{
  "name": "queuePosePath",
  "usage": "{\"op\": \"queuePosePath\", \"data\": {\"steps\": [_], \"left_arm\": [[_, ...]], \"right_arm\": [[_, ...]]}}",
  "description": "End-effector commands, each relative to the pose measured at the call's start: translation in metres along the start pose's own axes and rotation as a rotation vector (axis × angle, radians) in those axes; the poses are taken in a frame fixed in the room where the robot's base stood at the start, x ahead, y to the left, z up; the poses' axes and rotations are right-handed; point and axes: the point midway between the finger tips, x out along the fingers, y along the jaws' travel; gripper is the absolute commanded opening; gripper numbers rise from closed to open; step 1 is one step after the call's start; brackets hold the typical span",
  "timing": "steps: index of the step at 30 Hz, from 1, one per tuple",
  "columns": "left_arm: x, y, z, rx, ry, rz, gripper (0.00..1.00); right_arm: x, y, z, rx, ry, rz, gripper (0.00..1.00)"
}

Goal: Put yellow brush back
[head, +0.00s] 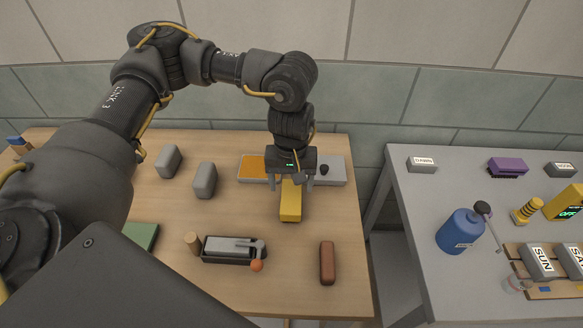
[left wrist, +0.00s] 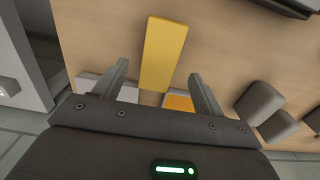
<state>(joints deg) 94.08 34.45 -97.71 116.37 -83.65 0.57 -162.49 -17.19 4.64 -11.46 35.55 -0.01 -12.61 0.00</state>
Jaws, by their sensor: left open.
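The yellow brush (head: 291,203) looks like a long yellow block lying on the wooden table; no bristles show. My left gripper (head: 291,183) is open and points down over the brush's far end. In the left wrist view the brush (left wrist: 164,45) lies between and beyond the open fingertips (left wrist: 159,70), apparently untouched. How high the fingers are above it is hard to tell. A purple brush (head: 507,165) with dark bristles stands on the grey table at the right. My right gripper is not in view.
A tray with an orange section (head: 252,167) lies behind the brush, partly hidden by my gripper. Two grey blocks (head: 204,180) stand left. A lever device (head: 233,249) and a brown block (head: 327,263) are nearer. The grey table (head: 420,220) holds a blue bottle (head: 461,232).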

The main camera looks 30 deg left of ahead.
Motion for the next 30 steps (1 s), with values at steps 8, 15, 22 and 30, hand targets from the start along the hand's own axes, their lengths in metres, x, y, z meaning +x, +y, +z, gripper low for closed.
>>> {"op": "queuePosePath", "data": {"steps": [8, 15, 22, 30], "left_arm": [[-0.051, 0.0, -0.001, 0.001, 0.004, 0.001, 0.7], [-0.069, 0.0, 0.0, 0.0, 0.0, 0.0, 0.7], [-0.07, 0.0, 0.0, 0.0, -0.002, -0.001, 0.7], [-0.07, 0.0, 0.0, 0.0, -0.001, 0.0, 0.7]], "right_arm": [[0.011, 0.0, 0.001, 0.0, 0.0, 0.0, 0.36], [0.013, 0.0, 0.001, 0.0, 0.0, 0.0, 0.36], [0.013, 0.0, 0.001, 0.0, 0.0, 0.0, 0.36], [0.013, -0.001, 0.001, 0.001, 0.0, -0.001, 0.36]]}}
